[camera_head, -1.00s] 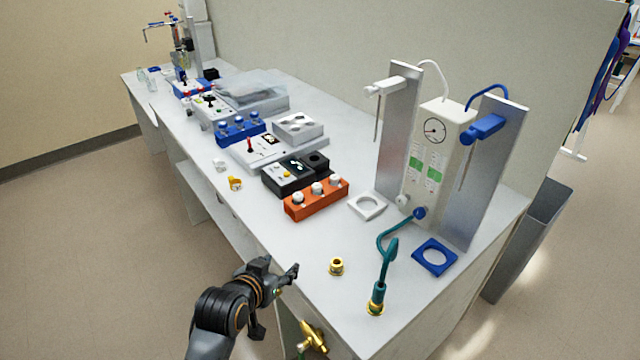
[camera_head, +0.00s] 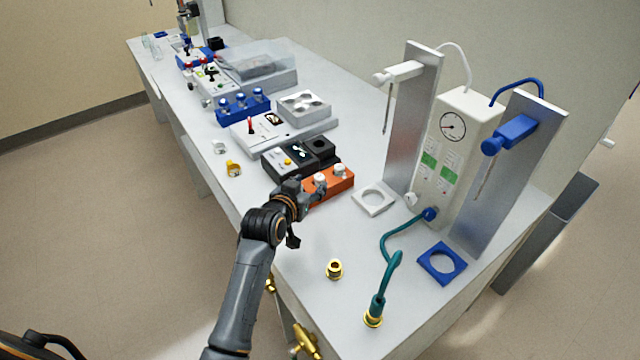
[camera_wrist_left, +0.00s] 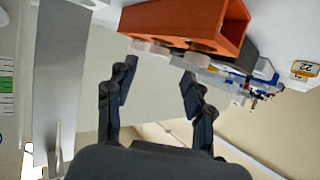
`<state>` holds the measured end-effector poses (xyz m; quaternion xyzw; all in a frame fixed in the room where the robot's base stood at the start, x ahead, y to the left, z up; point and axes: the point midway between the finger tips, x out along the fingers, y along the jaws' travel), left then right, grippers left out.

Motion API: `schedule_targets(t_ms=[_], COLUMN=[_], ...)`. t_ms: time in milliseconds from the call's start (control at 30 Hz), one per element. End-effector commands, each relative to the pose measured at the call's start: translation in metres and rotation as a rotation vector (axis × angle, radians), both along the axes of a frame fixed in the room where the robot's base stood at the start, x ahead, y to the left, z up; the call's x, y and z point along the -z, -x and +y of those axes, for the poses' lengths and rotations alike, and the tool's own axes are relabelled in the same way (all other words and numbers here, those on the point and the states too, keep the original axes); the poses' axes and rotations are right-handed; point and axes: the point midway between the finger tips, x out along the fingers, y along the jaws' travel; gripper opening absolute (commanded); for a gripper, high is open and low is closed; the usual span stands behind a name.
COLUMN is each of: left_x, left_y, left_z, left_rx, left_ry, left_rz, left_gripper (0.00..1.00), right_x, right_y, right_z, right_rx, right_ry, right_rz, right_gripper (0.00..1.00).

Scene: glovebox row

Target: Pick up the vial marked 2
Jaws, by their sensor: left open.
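The orange rack (camera_head: 343,184) stands near the table's front edge, with white-capped vials in it. Two caps show, a middle one (camera_head: 320,180) and a right one (camera_head: 339,170); my left gripper hides the rack's left end. No number is readable on any vial, so I cannot tell which is marked 2. My left gripper (camera_head: 306,214) is open and empty at the rack's near left side. In the left wrist view, its fingers (camera_wrist_left: 158,86) are apart, with the orange rack (camera_wrist_left: 185,18) beyond them and pale vial parts at its edge. My right gripper is out of view.
A black block (camera_head: 318,150) stands behind the rack, and a blue rack (camera_head: 243,106) farther back. A white square holder (camera_head: 373,198) lies to the right, near the tall metal stands (camera_head: 412,120). A brass fitting (camera_head: 334,269) stands at the front; bare table surrounds it.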

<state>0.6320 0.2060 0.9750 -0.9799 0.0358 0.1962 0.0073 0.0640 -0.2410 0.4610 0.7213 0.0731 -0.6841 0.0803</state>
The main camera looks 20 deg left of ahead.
Motion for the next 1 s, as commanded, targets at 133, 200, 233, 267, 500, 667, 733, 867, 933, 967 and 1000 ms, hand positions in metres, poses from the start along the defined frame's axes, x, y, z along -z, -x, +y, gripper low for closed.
schedule_targets(t_ms=[133, 200, 233, 267, 500, 667, 733, 867, 933, 967, 1000], left_x=[0.005, 0.009, 0.012, 0.014, 0.024, 0.025, 0.025, 0.024, 0.024, 0.024, 0.025], left_y=[-0.011, -0.019, -0.023, -0.026, -0.045, -0.046, -0.046, -0.045, -0.045, -0.045, -0.045], left_z=[-0.002, -0.004, -0.004, -0.005, -0.006, -0.006, -0.006, -0.006, -0.006, -0.006, -0.006], left_rx=[-0.001, -0.001, 0.000, 0.000, 0.000, -0.001, -0.001, 0.000, 0.000, 0.000, 0.000], left_ry=[0.002, 0.002, 0.001, 0.001, 0.000, 0.000, 0.000, 0.000, 0.000, 0.000, 0.000], left_rz=[0.002, 0.002, 0.002, 0.003, 0.001, 0.001, 0.001, 0.001, 0.001, 0.001, 0.001], left_gripper=[0.53, 0.53, 0.53, 0.53, 0.53, 0.53, 0.53, 0.28, 0.14, 0.08, 0.01], right_x=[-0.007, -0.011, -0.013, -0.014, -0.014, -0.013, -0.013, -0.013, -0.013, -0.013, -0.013], right_y=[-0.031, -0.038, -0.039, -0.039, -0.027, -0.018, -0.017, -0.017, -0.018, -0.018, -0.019], right_z=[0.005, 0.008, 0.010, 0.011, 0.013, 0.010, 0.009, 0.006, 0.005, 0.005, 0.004], right_rx=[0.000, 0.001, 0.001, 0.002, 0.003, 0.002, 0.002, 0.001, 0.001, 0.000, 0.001], right_ry=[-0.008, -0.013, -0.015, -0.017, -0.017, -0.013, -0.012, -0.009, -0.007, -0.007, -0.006], right_rz=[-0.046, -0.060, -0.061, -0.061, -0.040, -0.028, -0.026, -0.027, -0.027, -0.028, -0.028], right_gripper=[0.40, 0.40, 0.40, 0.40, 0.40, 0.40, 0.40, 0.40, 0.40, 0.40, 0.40])
